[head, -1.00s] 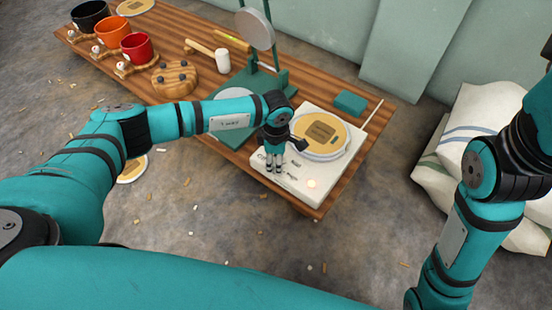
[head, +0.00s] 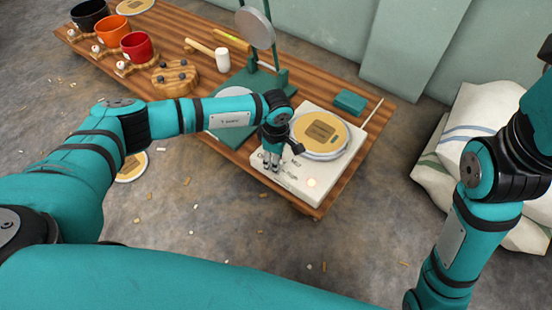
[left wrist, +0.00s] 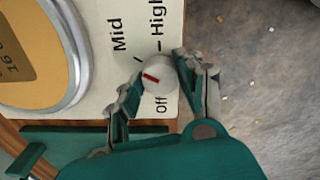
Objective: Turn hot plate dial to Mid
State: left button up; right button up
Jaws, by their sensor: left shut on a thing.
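The white hot plate (head: 325,183) sits on the right end of the wooden bench, with a round yellow-topped disc (head: 320,132) on it. In the left wrist view its white dial (left wrist: 159,76) has a red mark, which points left, between the Off and Mid labels. The labels Mid (left wrist: 118,35), High (left wrist: 157,18) and Off (left wrist: 161,103) are readable. My left gripper (head: 270,165) is over the hot plate's near left corner. In the left wrist view its fingers (left wrist: 158,75) are shut on the dial, one on each side. My right gripper is out of view.
On the wooden bench (head: 226,143) stand a green stand (head: 278,77), a teal block (head: 350,102), a mallet (head: 222,58) and several cups at the far left. White sacks (head: 480,120) lie on the floor at right.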

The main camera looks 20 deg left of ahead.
pick_arm(q)
jog(key=o, duration=1.1)
jog(key=shift+o, duration=0.2)
notch_tip(320, 180, up, 12)
